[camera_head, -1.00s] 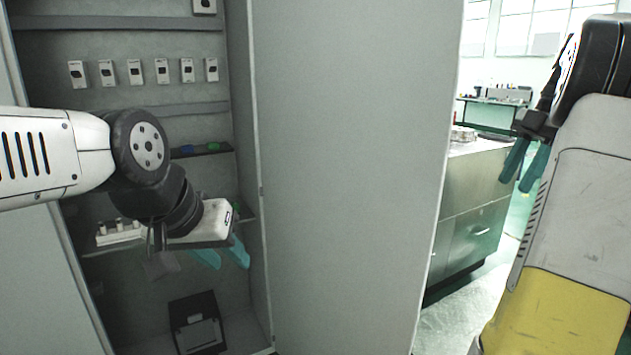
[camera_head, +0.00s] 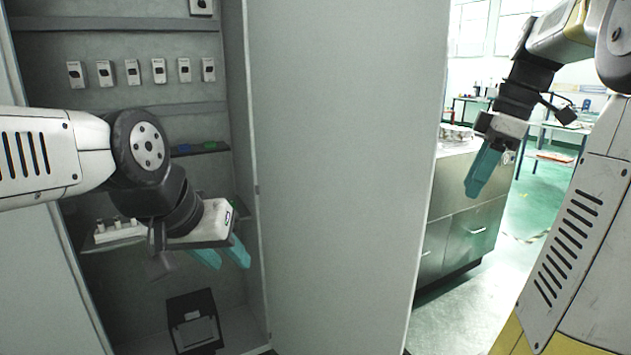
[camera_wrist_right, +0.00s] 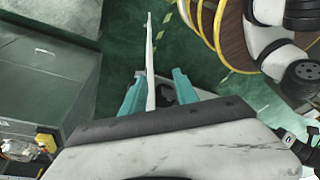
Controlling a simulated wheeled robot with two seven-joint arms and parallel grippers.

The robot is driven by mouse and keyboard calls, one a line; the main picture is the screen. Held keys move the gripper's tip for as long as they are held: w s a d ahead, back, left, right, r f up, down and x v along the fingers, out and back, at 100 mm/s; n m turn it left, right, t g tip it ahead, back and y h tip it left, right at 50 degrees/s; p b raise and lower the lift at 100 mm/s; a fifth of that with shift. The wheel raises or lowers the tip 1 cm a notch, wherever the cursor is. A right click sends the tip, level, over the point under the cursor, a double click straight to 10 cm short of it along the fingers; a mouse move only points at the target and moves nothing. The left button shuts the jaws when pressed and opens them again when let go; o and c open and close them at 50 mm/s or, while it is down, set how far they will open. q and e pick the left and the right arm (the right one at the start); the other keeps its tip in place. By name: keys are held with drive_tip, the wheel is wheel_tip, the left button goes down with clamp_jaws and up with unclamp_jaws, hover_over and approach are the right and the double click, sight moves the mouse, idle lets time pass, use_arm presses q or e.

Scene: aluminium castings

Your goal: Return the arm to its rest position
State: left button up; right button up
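My left gripper (camera_head: 222,257) hangs in front of the open grey cabinet. Its two teal fingers are apart with nothing seen between them. My right gripper (camera_head: 482,172) is at the right of the head view, beyond the door's right edge in the picture, with its teal fingers pointing down. They overlap there, but the right wrist view shows the fingers (camera_wrist_right: 158,88) apart. A thin pale upright edge, seemingly the door's, shows between them in that view; I see no object gripped.
The cabinet door (camera_head: 345,180) stands between my arms. Inside the cabinet are a shelf with a white block (camera_head: 118,232) and a black bin (camera_head: 194,322). A grey drawer bench (camera_head: 465,225) stands behind the door at right. Green floor (camera_head: 520,210) is open beside it.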

drive_tip(key=s+a+f+m+t, duration=0.2)
drive_tip(key=s+a+f+m, duration=0.2)
drive_tip(key=a, duration=0.4)
drive_tip(key=s+a+f+m+t, duration=0.3)
drive_tip(key=s+a+f+m, duration=0.2)
drive_tip(key=s+a+m, duration=0.2)
drive_tip(key=shift+s+a+m+h, duration=0.15)
drive_tip(key=shift+a+m+h, duration=0.25)
drive_tip(key=shift+m, duration=0.4)
